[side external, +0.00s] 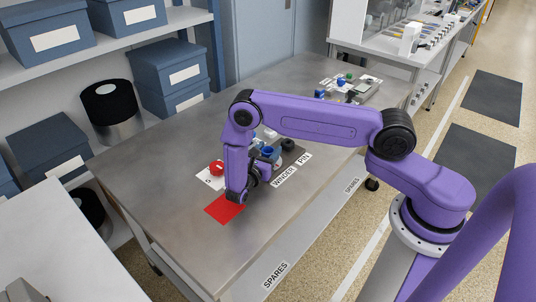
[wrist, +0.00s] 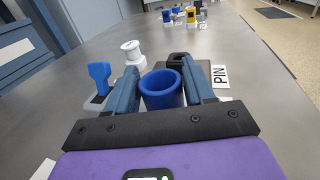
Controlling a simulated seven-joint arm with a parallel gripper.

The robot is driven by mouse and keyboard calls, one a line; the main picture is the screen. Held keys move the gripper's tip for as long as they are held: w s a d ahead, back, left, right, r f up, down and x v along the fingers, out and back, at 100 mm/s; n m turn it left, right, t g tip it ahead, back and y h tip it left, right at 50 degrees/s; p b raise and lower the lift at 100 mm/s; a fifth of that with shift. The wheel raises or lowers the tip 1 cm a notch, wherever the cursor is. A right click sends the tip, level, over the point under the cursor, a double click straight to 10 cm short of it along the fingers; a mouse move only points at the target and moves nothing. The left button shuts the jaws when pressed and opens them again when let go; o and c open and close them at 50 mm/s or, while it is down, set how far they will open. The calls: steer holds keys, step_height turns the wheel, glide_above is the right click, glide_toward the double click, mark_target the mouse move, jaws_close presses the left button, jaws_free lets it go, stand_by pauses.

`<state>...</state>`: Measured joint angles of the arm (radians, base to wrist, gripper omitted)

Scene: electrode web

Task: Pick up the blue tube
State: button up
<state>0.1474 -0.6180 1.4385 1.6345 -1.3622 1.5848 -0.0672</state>
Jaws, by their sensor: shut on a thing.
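The blue tube (wrist: 162,92) is a short, open-topped ring in the wrist view. It sits between the two dark blue fingers of my gripper (wrist: 160,72), which are shut on it from left and right. The tube looks upright, with its round opening facing up. In the side view my gripper (side external: 262,172) is low over the table, behind the red square.
A blue upright part (wrist: 100,76) and a white spool (wrist: 132,52) stand left of the fingers. A black part (wrist: 178,58) and a PIN label (wrist: 220,76) lie beyond and right. A red knob (side external: 217,168) and red square (side external: 224,209) are nearby. The table's front left is clear.

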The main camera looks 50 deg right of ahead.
steer(key=shift+r, duration=0.1)
steer(key=shift+r, duration=0.6)
steer(key=s+a+r, duration=0.2)
steer(key=s+r, duration=1)
steer(key=s, duration=0.1)
steer(key=w+a+n+t+y, duration=0.3)
steer(key=w+a+n+t, duration=0.1)
steer(key=w+t, duration=0.2)
steer(key=s+d+m+g+h, duration=0.3)
steer(key=s+d+m+g, duration=0.1)
steer(key=s+g, duration=0.2)
steer(key=shift+s+d+f, duration=0.2)
steer(key=shift+s, duration=0.25)
